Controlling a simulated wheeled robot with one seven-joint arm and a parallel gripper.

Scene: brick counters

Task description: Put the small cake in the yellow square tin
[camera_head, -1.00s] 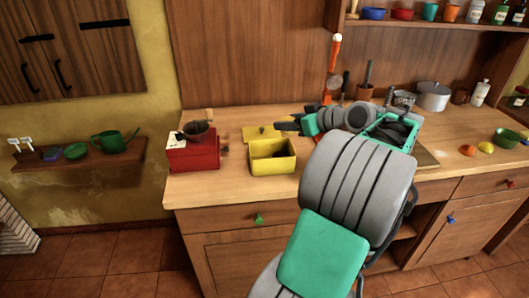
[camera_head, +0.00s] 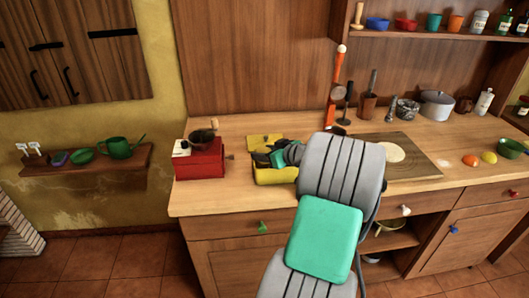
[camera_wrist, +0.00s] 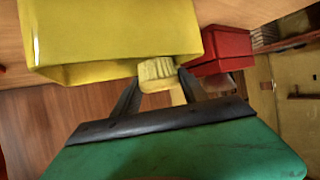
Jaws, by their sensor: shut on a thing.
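The yellow square tin (camera_head: 272,176) stands on the counter, right of the red box. Its yellow lid (camera_head: 264,139) is raised behind it. My gripper (camera_head: 268,158) is at the tin's opening in the head view and hides much of its inside. In the wrist view, my gripper (camera_wrist: 160,90) is shut on the small cake (camera_wrist: 157,73), a pale yellow, ridged piece between the fingers. The cake appears beside the edge of the yellow tin (camera_wrist: 110,35). I cannot tell whether it is below the rim or touching the tin.
The red box (camera_head: 200,163) with a dark bowl on top stands left of the tin, and also shows in the wrist view (camera_wrist: 222,50). A wooden board (camera_head: 415,158) with a pale round piece (camera_head: 391,152) lies to the right. Utensils and pots stand behind.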

